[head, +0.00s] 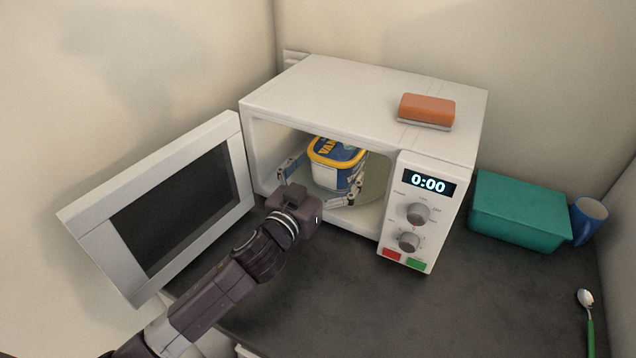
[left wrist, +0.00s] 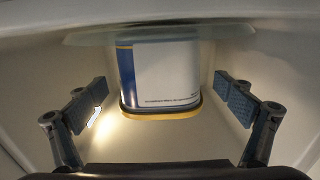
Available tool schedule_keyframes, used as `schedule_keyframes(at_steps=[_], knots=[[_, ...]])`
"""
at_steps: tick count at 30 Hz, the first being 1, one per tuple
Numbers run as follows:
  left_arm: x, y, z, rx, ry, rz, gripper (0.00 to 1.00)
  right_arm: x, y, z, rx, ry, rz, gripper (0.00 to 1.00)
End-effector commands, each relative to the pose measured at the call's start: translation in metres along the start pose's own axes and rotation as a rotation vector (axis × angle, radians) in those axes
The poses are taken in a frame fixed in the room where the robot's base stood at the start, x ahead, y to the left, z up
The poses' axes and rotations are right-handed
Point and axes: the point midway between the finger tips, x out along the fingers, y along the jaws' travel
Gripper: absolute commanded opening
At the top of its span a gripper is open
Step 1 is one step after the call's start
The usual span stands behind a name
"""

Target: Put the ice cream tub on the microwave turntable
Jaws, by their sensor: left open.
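The ice cream tub (head: 337,165) is blue and white with a yellow-rimmed lid. It stands inside the open microwave (head: 360,95), on the round glass turntable (head: 372,190). In the left wrist view the tub (left wrist: 163,78) appears upside down, with the turntable (left wrist: 85,36) at its base. My left gripper (head: 320,183) reaches into the microwave. Its fingers are spread wide, one on each side of the tub, and the wrist view shows gaps between both finger pads and the tub. My right gripper is not in view.
The microwave door (head: 165,205) hangs open at the left. A sponge (head: 427,109) lies on top of the microwave. A teal box (head: 518,210), a blue mug (head: 588,218) and a green-handled spoon (head: 587,315) are on the dark counter (head: 450,310) at the right. The front counter is clear.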

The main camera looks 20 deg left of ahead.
Motion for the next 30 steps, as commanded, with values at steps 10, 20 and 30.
schedule_keyframes(at_steps=[10,20,30], knots=[[-0.050,0.000,0.001,-0.002,-0.001,0.000,0.96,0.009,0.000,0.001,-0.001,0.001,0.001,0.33],[-0.056,0.000,0.000,-0.001,0.000,0.000,0.96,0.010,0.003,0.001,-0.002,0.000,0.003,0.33],[-0.056,0.000,0.000,-0.001,0.000,0.000,0.96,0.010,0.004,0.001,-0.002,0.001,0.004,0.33]])
